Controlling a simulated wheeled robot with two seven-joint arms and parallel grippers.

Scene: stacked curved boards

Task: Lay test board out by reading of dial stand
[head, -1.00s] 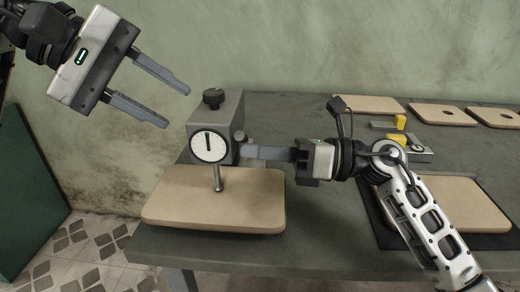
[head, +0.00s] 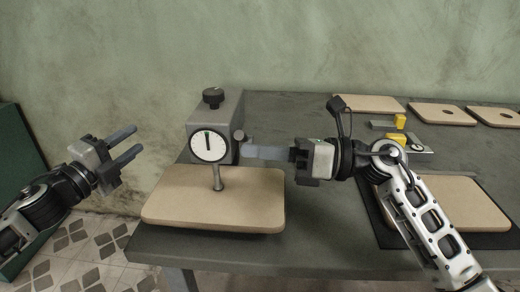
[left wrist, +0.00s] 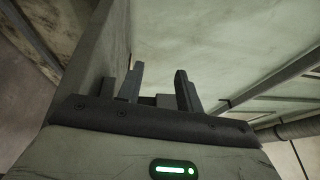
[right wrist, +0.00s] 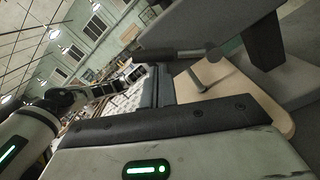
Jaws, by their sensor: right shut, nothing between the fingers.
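The dial stand (head: 232,118) is a grey block with a black knob on top and a white round dial (head: 208,146); its dark needle points about straight up. A tan board (head: 240,200) with rounded corners lies under the stand's probe, at the table's left end; the probe tip appears to meet the board's top. My right gripper (head: 250,152) is shut, its fingertips beside the small side knob of the stand; whether they touch it I cannot tell. My left gripper (head: 130,147) is open and empty, left of the board, off the table.
Another tan board (head: 465,203) lies on a black mat (head: 384,222) at the right, partly behind my right arm. Several boards, two with a hole (head: 447,110), lie along the back right. Yellow blocks (head: 393,139) sit on grey pieces nearby. The table's front middle is clear.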

